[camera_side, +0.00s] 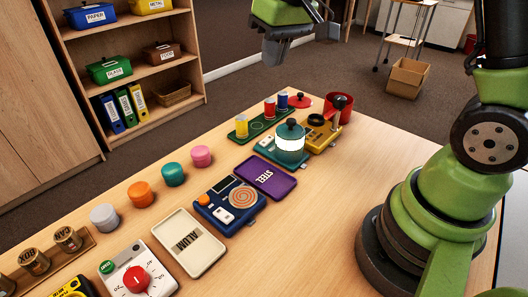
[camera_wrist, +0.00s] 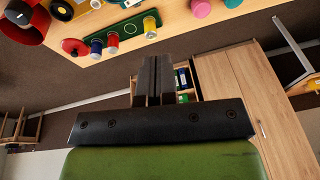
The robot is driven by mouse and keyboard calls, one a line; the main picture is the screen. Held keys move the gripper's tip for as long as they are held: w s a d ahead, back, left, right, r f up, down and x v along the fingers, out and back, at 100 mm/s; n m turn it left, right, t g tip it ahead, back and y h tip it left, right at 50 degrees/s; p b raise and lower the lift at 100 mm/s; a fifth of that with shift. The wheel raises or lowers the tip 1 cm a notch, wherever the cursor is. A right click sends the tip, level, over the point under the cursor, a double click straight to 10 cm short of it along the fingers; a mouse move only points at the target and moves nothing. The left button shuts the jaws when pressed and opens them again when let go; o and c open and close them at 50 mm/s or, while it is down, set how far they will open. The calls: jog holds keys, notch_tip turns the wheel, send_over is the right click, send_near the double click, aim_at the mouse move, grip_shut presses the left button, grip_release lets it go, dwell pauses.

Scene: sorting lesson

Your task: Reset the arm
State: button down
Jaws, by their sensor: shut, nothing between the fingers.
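My gripper (camera_side: 270,58) hangs at the top of the side view, above and beyond the far edge of the table. It is clear of everything on the table. In the wrist view its two dark fingers (camera_wrist: 153,60) lie together with nothing held between them. The wooden table (camera_side: 315,205) fills the lower part of the side view. In the wrist view the table appears tilted along the top edge, apart from the fingers.
The table carries a teal pot (camera_side: 290,150), a purple STEEL tray (camera_side: 265,176), a pale ALUM tray (camera_side: 188,242), a blue device with a coil (camera_side: 230,203), a red-dial timer (camera_side: 137,278) and coloured pucks (camera_side: 173,174). A shelf (camera_side: 160,71) stands behind; open floor lies between.

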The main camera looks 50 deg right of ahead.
jog(key=s+a+r+m+t, duration=0.1)
jog(key=s+a+r+t, duration=0.1)
jog(key=s, duration=0.7)
jog(key=s+a+r+m+t+y, duration=0.1)
jog(key=s+r, duration=0.3)
jog(key=s, duration=0.5)
jog(key=shift+a+r+t+y, duration=0.2)
jog(key=shift+a+t+y, duration=0.1)
jog(key=shift+a+t, duration=0.5)
jog(key=shift+s+a, duration=0.1)
